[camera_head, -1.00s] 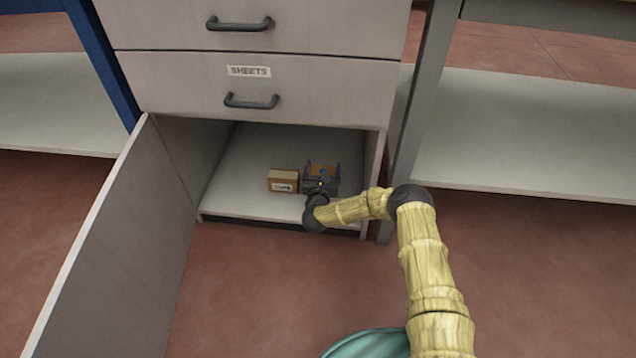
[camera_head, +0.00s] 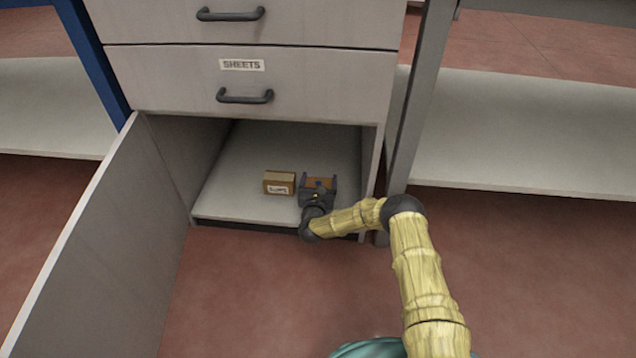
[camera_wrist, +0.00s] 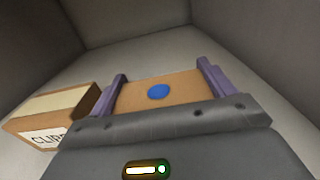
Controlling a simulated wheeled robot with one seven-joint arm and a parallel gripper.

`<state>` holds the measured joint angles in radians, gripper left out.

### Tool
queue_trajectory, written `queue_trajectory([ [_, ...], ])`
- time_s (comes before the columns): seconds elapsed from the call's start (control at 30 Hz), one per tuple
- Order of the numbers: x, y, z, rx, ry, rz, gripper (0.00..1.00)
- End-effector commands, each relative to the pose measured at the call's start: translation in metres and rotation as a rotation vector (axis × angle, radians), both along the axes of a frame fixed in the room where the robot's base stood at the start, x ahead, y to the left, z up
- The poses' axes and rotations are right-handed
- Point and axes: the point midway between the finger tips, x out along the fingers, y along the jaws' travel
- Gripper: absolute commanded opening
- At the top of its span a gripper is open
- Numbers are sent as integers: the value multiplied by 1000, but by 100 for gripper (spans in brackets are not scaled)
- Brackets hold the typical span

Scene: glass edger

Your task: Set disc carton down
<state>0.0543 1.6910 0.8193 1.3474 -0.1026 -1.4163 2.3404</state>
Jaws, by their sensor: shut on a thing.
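The disc carton is a small brown box with a blue round mark on top. It shows between my fingers in the wrist view (camera_wrist: 158,91) and partly in the head view (camera_head: 319,184), where my gripper hides much of it. My gripper (camera_head: 318,182) is shut on its two sides, inside the open lower compartment of the cabinet. In the wrist view my gripper's fingers (camera_wrist: 162,88) flank the carton left and right. The carton is at or close above the compartment floor (camera_head: 260,150); I cannot tell whether it touches.
A brown carton labelled CLIPS (camera_wrist: 50,115) stands just left of my gripper, also in the head view (camera_head: 279,183). The open door (camera_head: 105,230) is at the left. Side walls bound the compartment; its floor is clear behind. A drawer marked SHEETS (camera_head: 242,65) is above.

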Motion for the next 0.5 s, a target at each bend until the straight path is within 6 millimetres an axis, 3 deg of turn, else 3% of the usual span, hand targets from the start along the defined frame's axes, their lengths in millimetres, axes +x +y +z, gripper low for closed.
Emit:
queue_trajectory([
  [0.17, -1, 3, -2, 0, 1, 4, 60],
  [0.2, -1, 4, -2, 0, 1, 5, 86],
  [0.3, -1, 4, -2, 0, 1, 5, 100],
  [0.5, -1, 3, -2, 0, 0, 4, 100],
])
